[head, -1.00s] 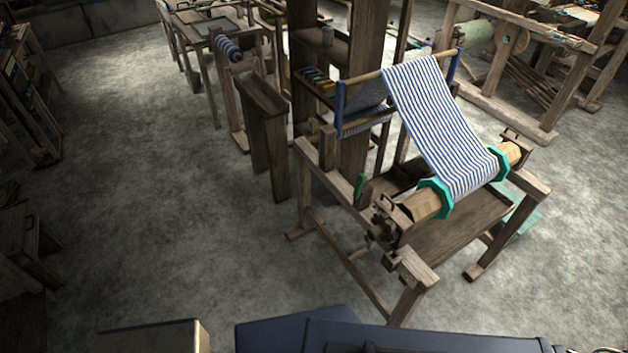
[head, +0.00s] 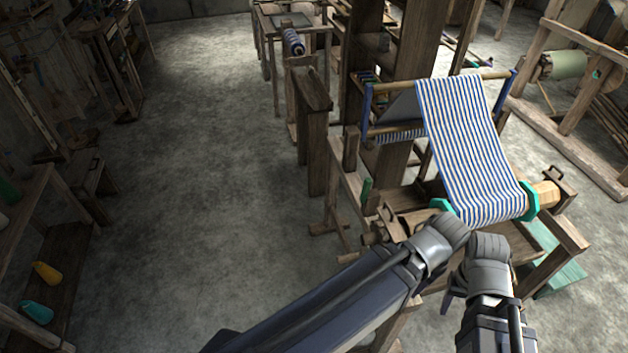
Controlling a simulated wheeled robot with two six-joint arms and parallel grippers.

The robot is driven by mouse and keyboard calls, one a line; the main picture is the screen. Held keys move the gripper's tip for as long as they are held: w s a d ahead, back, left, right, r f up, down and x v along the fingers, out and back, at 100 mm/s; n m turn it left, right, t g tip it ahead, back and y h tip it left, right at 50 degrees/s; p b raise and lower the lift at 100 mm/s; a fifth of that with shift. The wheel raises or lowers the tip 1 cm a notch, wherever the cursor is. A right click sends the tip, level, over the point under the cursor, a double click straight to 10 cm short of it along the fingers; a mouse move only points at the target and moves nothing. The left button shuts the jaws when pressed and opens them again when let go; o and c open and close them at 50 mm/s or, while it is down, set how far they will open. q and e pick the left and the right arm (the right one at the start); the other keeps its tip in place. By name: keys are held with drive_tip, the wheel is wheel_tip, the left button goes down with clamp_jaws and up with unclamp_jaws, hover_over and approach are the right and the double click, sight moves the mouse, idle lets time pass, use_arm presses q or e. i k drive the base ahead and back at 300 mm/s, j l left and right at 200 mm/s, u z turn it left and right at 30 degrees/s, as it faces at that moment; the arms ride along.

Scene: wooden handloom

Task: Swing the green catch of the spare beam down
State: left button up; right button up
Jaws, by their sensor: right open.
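A small green upright piece (head: 366,190) stands at the left side of the loom frame; it looks like a catch, but I cannot tell whether it belongs to the spare beam. A wooden beam (head: 545,194) with teal end flanges carries blue-and-white striped cloth (head: 470,150) at the loom's front. My right gripper (head: 447,301) shows only as a small dark part beside my arm, low in front of the loom and apart from the green piece. My arm hides part of the beam's left end. My left gripper is not in view.
The wooden loom frame (head: 568,240) stands close at the right. A shelf (head: 50,255) with a yellow bottle (head: 47,272) and a teal bottle (head: 37,312) is at the left. A small striped roll (head: 292,41) is at the back. The floor between is clear.

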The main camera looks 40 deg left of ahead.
sight(365, 190)
drive_tip(key=i+l+u, duration=0.2)
drive_tip(key=u, duration=0.2)
drive_tip(key=i+l+u, duration=0.1)
drive_tip(key=l+u, duration=0.2)
drive_tip(key=u, duration=0.15)
drive_tip(key=i+l+u, duration=0.1)
drive_tip(key=l+u, duration=0.55)
drive_tip(key=u, duration=0.2)
